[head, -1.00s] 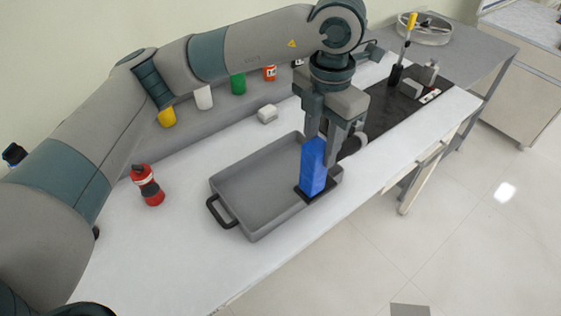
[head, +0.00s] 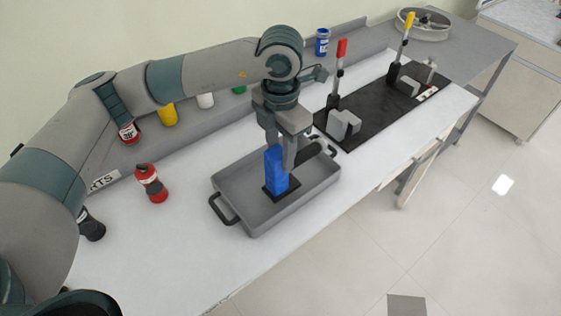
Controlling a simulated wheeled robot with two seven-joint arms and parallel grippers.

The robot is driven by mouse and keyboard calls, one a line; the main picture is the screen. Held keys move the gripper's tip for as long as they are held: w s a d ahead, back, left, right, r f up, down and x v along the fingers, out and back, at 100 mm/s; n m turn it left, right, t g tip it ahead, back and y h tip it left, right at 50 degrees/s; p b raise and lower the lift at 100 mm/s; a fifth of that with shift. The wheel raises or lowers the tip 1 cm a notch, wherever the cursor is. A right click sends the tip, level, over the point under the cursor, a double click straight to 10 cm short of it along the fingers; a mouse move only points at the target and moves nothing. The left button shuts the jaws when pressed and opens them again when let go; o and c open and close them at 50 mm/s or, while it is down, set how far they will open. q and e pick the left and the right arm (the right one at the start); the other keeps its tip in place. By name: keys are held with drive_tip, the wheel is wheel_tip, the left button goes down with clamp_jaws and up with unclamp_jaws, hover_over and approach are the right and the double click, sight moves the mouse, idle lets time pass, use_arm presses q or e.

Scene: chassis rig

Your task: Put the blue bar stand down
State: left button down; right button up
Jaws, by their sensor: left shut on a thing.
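The blue bar stand (head: 276,170) is an upright blue block on a dark square base. My left gripper (head: 282,150) points down and is shut on its upper part. The stand is over the inside of the grey tray (head: 239,225), near the tray's middle. I cannot tell whether its base touches the tray floor. The tray lies on the white bench and has a black handle at its left end. My right gripper is not in view.
A red bottle (head: 152,183) stands left of the tray. A black fixture plate (head: 375,118) with a red-handled clamp (head: 338,72) and a yellow-handled clamp (head: 404,45) lies to the right. Several coloured cups line the back ledge. The bench left of the tray is mostly clear.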

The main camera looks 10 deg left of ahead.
sight(298, 160)
use_arm(q)
drive_tip(key=shift+f+p, duration=0.45)
drive_tip(key=shift+f, duration=0.1)
drive_tip(key=shift+f+p, duration=0.5)
drive_tip(key=shift+f, duration=0.9)
drive_tip(key=shift+f, duration=0.15)
drive_tip(key=c, duration=1.3)
unclamp_jaws()
drive_tip(key=shift+o, duration=0.2)
